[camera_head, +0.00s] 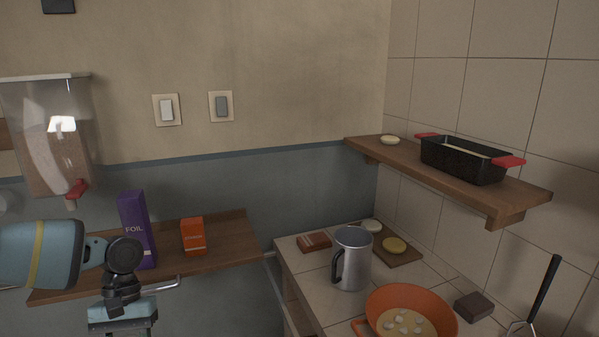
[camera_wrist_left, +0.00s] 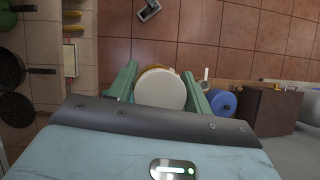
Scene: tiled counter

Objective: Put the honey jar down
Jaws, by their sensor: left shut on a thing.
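The honey jar (camera_wrist_left: 160,92) shows in the left wrist view as a round pale lid with a thin golden edge behind it. My left gripper (camera_wrist_left: 160,72) has its two green fingers on either side of the jar and is shut on it. Tiled floor lies behind the jar in this view. The jar's sides are mostly hidden. In the head view my left arm comes in at the lower left; its fingers and the jar are out of frame. My right gripper is in neither view.
A wooden shelf (camera_head: 222,258) holds a purple foil box (camera_head: 133,228) and an orange box (camera_head: 193,236). The tiled counter (camera_head: 312,283) carries a metal mug (camera_head: 354,262) and an orange pan (camera_head: 437,304). Dark pans (camera_wrist_left: 14,108) show at left in the wrist view.

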